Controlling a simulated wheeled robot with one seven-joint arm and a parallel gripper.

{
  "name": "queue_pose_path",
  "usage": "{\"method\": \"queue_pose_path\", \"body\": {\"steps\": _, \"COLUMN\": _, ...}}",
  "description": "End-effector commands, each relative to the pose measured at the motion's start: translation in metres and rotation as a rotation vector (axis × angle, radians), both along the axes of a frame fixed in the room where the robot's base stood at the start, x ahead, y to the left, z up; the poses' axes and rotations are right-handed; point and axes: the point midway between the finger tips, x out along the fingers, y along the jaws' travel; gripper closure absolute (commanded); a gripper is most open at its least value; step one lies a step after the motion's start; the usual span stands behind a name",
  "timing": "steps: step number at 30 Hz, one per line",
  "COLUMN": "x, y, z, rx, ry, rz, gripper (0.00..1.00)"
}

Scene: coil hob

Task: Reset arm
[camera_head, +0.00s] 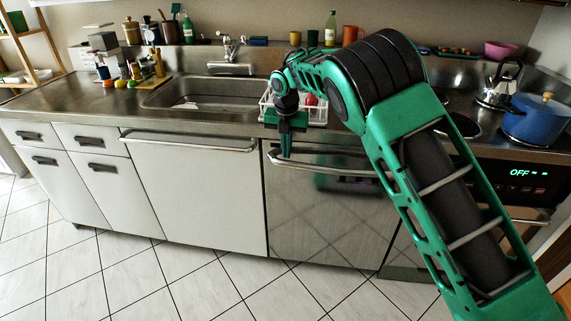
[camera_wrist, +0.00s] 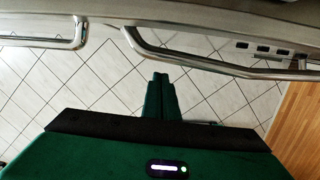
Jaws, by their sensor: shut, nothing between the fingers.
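My gripper (camera_head: 286,152) is at the end of my green arm, which reaches over from the right in the head view. It points down in front of the counter edge, close to the handle (camera_head: 325,168) of the steel-fronted appliance. In the wrist view my gripper (camera_wrist: 161,80) has its two green fingers together with nothing between them. Floor tiles show beyond the fingertips. Whether the fingers touch the handle, I cannot tell.
A white rack (camera_head: 312,112) stands on the counter behind my gripper, beside the sink (camera_head: 205,94). A blue pot (camera_head: 538,122) and a kettle (camera_head: 500,85) stand at the right. Another bar handle (camera_head: 190,143) runs along the white front. The tiled floor (camera_head: 200,285) is clear.

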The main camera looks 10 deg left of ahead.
Motion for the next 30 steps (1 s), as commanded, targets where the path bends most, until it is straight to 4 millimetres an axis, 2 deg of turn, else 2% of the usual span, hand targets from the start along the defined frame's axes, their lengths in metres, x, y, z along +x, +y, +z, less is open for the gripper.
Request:
{"method": "queue_pose_path", "body": {"steps": 3, "x": 0.009, "y": -0.003, "z": 0.016, "rx": -0.001, "ry": 0.000, "rz": -0.002, "gripper": 1.00}}
{"method": "queue_pose_path", "body": {"steps": 10, "x": 0.016, "y": -0.007, "z": 0.034, "rx": 0.000, "ry": 0.001, "rz": -0.014, "gripper": 1.00}}
{"method": "queue_pose_path", "body": {"steps": 14, "x": 0.019, "y": -0.036, "z": 0.049, "rx": 0.021, "ry": 0.006, "rz": -0.136, "gripper": 1.00}}
{"method": "queue_pose_path", "body": {"steps": 17, "x": 0.019, "y": -0.083, "z": 0.069, "rx": 0.054, "ry": 0.014, "rz": -0.338, "gripper": 1.00}}
{"method": "queue_pose_path", "body": {"steps": 19, "x": 0.015, "y": -0.122, "z": 0.084, "rx": 0.082, "ry": 0.022, "rz": -0.514, "gripper": 1.00}}
{"method": "queue_pose_path", "body": {"steps": 23, "x": -0.003, "y": -0.193, "z": 0.110, "rx": 0.131, "ry": 0.039, "rz": -0.844, "gripper": 1.00}}
{"method": "queue_pose_path", "body": {"steps": 26, "x": -0.025, "y": -0.245, "z": 0.126, "rx": 0.164, "ry": 0.053, "rz": -1.094, "gripper": 1.00}}
{"method": "queue_pose_path", "body": {"steps": 30, "x": -0.065, "y": -0.311, "z": 0.142, "rx": 0.207, "ry": 0.071, "rz": -1.435, "gripper": 1.00}}
